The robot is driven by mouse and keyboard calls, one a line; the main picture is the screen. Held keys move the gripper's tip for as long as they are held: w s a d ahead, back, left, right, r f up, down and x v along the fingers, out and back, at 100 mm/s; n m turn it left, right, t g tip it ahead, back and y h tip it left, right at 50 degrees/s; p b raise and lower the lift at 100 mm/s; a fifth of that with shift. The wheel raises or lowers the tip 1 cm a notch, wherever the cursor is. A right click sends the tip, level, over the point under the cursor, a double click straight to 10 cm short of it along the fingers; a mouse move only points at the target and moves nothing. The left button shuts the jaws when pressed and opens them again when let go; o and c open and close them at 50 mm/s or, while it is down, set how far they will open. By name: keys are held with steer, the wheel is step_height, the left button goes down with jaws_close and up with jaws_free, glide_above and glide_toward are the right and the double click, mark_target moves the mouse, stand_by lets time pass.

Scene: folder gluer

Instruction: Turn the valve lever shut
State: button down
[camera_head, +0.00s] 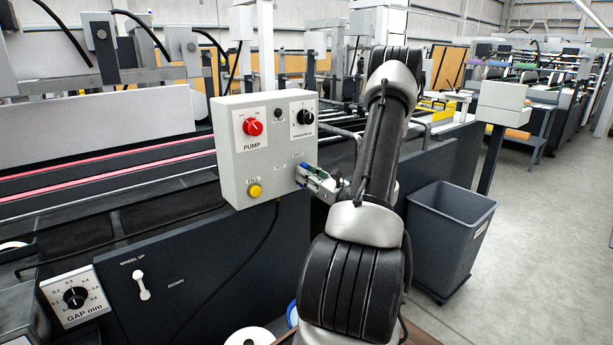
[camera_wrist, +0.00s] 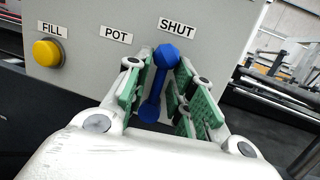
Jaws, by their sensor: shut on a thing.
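The blue valve lever (camera_wrist: 158,82) is on the face of a grey control box, seen in the wrist view. Its upper end is just below the SHUT label (camera_wrist: 177,28), and its lower end leans slightly left. The POT label (camera_wrist: 116,34) is up and to the left of it. My gripper (camera_wrist: 160,88) has its green pads on either side of the lever and is shut on it. In the head view my gripper (camera_head: 311,176) is at the lower right of the control box (camera_head: 232,172), where my gripper hides most of the lever.
The box also carries a red PUMP knob (camera_head: 253,127), a black pressure knob (camera_head: 305,117) and a yellow FILL button (camera_head: 254,190). A gap dial (camera_head: 75,297) and a white wheel lever (camera_head: 142,286) are lower left. A grey bin (camera_head: 450,235) stands at right on open floor.

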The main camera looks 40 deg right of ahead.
steer(key=c, duration=1.2)
jaws_free()
steer(key=shift+c, duration=0.2)
steer(key=v, duration=1.2)
